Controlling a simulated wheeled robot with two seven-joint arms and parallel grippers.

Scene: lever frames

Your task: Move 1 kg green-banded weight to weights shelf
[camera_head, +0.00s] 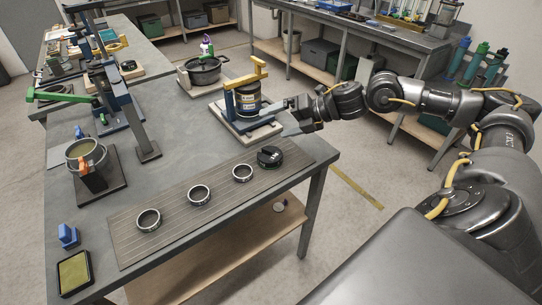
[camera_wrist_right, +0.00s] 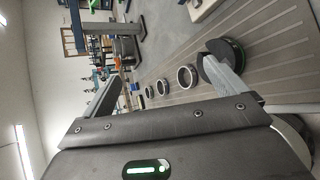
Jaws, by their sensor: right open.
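A round black disc (camera_head: 270,157) lies at the right end of a striped grey mat (camera_head: 220,207) on the table; it also shows in the wrist view (camera_wrist_right: 228,52), partly behind one finger. In the wrist view my right gripper (camera_wrist_right: 163,70) also shows as open. My left gripper is not in view.
Three metal rings (camera_head: 199,195) lie in a row on the mat. A blue-and-yellow press (camera_head: 243,98) stands close behind my right gripper. Lever stands fill the table's left.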

